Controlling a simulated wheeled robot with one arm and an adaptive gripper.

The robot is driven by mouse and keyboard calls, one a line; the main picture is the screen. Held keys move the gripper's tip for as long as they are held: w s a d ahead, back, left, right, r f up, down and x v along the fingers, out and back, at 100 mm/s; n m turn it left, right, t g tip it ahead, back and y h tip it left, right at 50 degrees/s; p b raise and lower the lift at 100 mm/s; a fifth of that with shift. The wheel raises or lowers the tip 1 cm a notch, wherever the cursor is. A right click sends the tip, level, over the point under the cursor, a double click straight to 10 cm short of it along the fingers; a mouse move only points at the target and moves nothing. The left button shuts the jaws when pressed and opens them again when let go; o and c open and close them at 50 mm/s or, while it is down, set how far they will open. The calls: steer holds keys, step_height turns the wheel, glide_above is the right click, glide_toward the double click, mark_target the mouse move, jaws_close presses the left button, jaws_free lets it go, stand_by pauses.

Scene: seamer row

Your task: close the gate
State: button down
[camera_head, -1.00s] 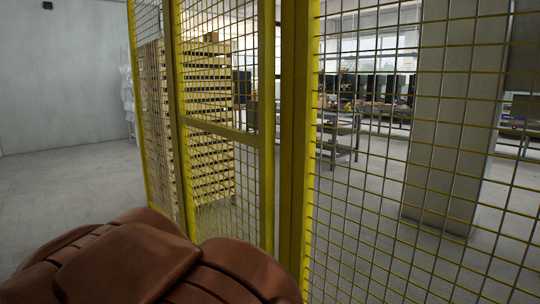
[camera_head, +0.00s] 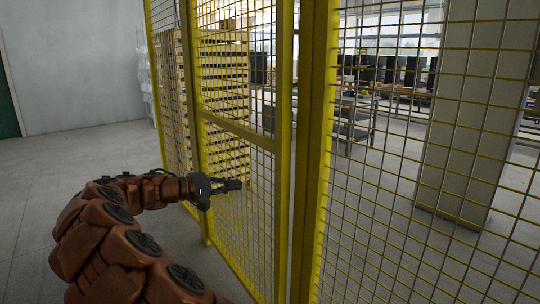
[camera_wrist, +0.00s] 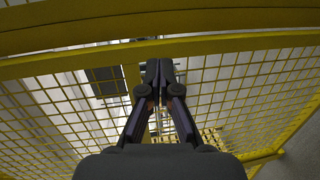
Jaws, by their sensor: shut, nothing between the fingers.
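The gate (camera_head: 240,131) is a yellow-framed mesh leaf with a middle rail, left of a thick yellow post (camera_head: 316,150) in the head view. A narrow strip of background shows between its right upright and that post; I cannot tell whether it is latched. My gripper (camera_head: 238,185) is shut and empty, in front of the mesh below the middle rail. Contact with the gate is unclear. In the wrist view my closed fingers (camera_wrist: 160,68) point toward the mesh, and a yellow rail (camera_wrist: 215,43) crosses beyond them.
A fixed mesh panel (camera_head: 385,210) runs to the right of the post. Behind the fence are stacked pallets (camera_head: 226,90), a metal cart (camera_head: 352,120) and a grey pillar (camera_head: 462,120). The floor (camera_head: 70,160) at left is clear.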

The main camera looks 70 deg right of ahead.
steer(key=h+p, duration=0.2)
glide_toward(277, 161)
steer(key=shift+n, duration=0.4)
steer(key=b+x, duration=0.1)
steer(key=x, duration=0.6)
steer(key=shift+d, duration=0.15)
steer(key=shift+d, duration=0.1)
